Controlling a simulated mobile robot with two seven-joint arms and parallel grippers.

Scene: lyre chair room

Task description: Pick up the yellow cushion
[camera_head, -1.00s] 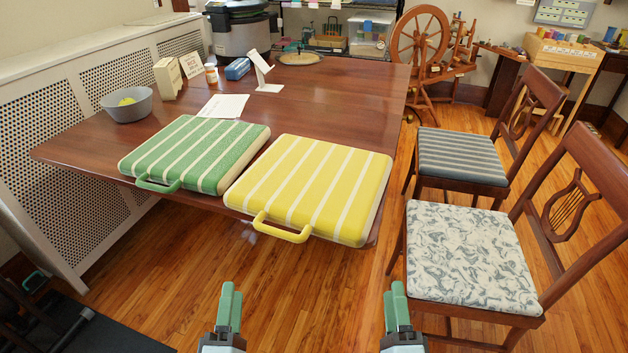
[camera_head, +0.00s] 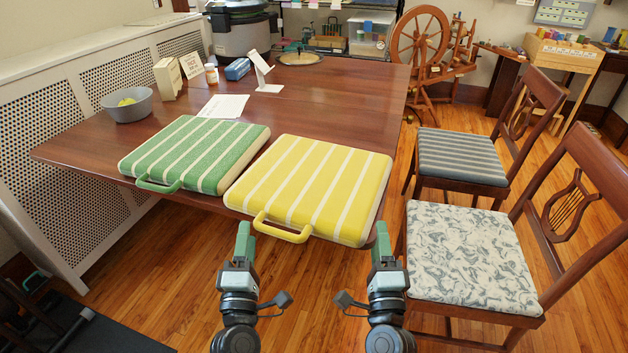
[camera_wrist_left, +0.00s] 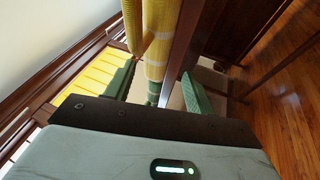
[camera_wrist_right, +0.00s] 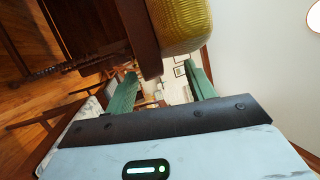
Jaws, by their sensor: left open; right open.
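The yellow cushion (camera_head: 315,185) has white stripes and a yellow loop handle (camera_head: 282,228). It lies flat on the wooden table, its handle side overhanging the front edge. My left gripper (camera_head: 243,240) is open and empty, just in front of the cushion's left front corner, near the handle. In the left wrist view, yellow cushion parts (camera_wrist_left: 158,40) show ahead of its open fingers. My right gripper (camera_head: 382,240) is open and empty by the cushion's right front corner. In the right wrist view, the cushion's rounded yellow edge (camera_wrist_right: 182,22) shows above the fingers.
A green striped cushion (camera_head: 195,153) lies left of the yellow one. The table (camera_head: 350,105) also holds a grey bowl (camera_head: 128,106), a paper sheet (camera_head: 222,107) and a blue case (camera_head: 238,69). A chair with a patterned seat (camera_head: 470,255) stands close on the right.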

